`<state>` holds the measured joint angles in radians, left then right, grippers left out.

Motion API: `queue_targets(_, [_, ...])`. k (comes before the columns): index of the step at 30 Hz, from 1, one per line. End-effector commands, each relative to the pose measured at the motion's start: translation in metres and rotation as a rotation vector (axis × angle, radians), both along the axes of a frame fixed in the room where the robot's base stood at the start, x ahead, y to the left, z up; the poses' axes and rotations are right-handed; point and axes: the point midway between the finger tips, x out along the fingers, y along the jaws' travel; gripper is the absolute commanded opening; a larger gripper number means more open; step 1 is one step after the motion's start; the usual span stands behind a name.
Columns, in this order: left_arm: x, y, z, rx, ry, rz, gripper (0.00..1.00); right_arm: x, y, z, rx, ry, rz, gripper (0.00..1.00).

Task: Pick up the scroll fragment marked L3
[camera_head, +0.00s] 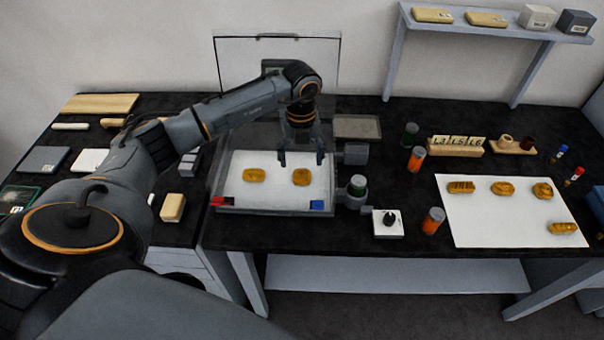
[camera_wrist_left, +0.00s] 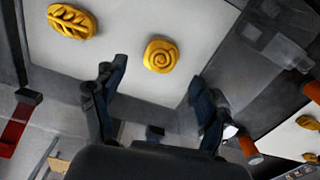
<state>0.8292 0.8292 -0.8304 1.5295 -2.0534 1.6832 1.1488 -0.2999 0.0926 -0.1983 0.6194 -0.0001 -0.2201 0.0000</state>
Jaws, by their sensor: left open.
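My left gripper (camera_head: 302,158) is open and empty over the white-floored tray (camera_head: 278,198); its two fingers also show in the left wrist view (camera_wrist_left: 158,78). A gold fragment with a spiral relief (camera_wrist_left: 161,55) lies in the tray ahead of the gap between the fingers, apart from them; it is the tray's right fragment in the head view (camera_head: 301,177). A gold fragment with a leaf relief (camera_wrist_left: 71,21) lies to its left, also in the head view (camera_head: 254,175). I cannot read L3 on either fragment. My right gripper is not in view.
Several gold fragments, one (camera_head: 503,188), lie on a white sheet (camera_head: 480,225) at right. A wooden holder (camera_head: 455,153) bears small marked tiles. A green-topped jar (camera_head: 357,186) and orange bottles (camera_head: 433,220) stand between tray and sheet.

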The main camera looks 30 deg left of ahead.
Motion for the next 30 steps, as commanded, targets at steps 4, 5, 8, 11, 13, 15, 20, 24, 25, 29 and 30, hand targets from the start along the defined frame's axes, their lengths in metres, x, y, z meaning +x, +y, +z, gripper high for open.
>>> queue_targets(4, [-0.001,-0.001,-0.009,0.000,0.003,0.001,0.73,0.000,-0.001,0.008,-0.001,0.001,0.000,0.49])
queue_targets(5, [-0.002,-0.002,-0.013,0.001,0.004,0.001,0.73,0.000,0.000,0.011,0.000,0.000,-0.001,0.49])
queue_targets(8, [-0.002,-0.005,-0.028,-0.002,0.004,0.000,0.73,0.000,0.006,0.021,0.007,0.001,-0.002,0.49])
queue_targets(11, [-0.002,-0.005,-0.044,-0.002,0.002,0.001,0.73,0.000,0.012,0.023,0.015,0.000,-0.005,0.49])
queue_targets(13, [-0.001,-0.004,-0.050,-0.001,0.000,0.001,0.73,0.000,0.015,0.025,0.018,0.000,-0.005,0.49])
queue_targets(15, [-0.001,-0.004,-0.054,-0.001,-0.001,0.000,0.73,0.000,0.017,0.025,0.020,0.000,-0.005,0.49])
queue_targets(20, [-0.001,-0.004,-0.055,0.000,-0.001,-0.001,0.73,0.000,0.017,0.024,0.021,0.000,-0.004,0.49])
queue_targets(24, [-0.001,-0.004,-0.054,0.000,-0.001,-0.001,0.55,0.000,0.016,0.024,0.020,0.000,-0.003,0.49])
queue_targets(25, [-0.001,-0.004,-0.054,0.000,-0.001,-0.001,0.49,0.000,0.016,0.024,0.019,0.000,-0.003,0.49])
queue_targets(29, [-0.001,-0.004,-0.054,0.000,-0.001,0.000,0.24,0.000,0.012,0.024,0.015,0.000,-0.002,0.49])
queue_targets(30, [-0.001,-0.004,-0.054,0.000,-0.001,-0.001,0.23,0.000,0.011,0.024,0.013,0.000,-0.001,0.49])
